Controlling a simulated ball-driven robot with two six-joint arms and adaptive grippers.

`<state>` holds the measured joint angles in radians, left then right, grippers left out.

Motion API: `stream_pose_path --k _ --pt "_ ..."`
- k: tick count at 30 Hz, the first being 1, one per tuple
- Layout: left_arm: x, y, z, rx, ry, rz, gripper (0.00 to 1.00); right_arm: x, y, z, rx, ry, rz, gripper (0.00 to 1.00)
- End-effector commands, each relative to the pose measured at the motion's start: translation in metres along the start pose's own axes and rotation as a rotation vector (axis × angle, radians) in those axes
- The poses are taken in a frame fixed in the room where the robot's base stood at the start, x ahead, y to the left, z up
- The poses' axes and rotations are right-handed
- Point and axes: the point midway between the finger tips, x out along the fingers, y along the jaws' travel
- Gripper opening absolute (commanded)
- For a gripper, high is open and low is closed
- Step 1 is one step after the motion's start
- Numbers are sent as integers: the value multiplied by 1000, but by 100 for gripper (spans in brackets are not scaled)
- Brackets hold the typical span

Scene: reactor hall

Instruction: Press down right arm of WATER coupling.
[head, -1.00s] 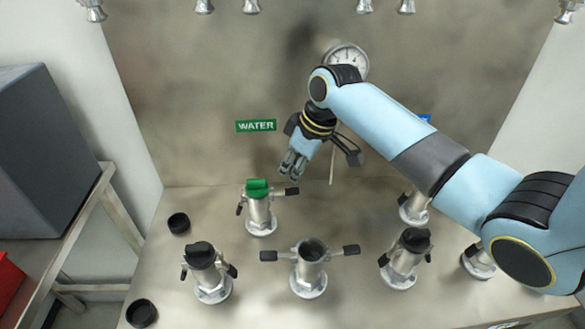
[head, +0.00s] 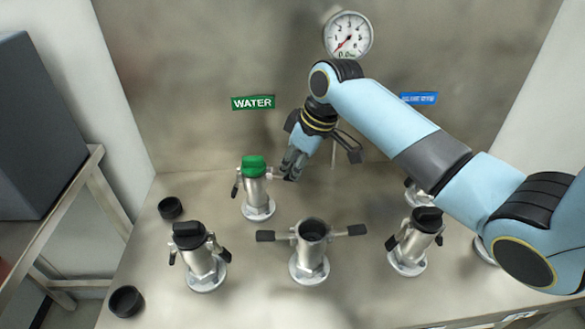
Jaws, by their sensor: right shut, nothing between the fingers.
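The WATER coupling (head: 256,198) is a silver fitting with a green cap (head: 254,167), below the green WATER sign (head: 253,102). Its left arm (head: 235,187) hangs down along the body. Its right arm (head: 277,174) sticks out sideways to the right, and its dark tip is partly hidden by my right gripper. My right gripper (head: 290,169) is shut and empty, with its fingertips at the outer end of that right arm. I cannot tell whether they touch it. My left gripper is not in view.
An uncapped coupling (head: 310,250) with both arms spread stands in front. Black-capped couplings stand at left (head: 195,258) and right (head: 415,243). Loose black caps (head: 170,208) lie at left. A gauge (head: 348,36) hangs on the back wall. My right arm hides couplings at right.

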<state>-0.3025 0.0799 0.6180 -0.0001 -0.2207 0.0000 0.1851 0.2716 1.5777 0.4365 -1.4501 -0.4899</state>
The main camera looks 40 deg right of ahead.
Motion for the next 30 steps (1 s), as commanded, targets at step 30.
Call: stream_pose_path --k 30 --pt "5 0 -4 0 7 0 45 21 0 9 0 0 0 0"
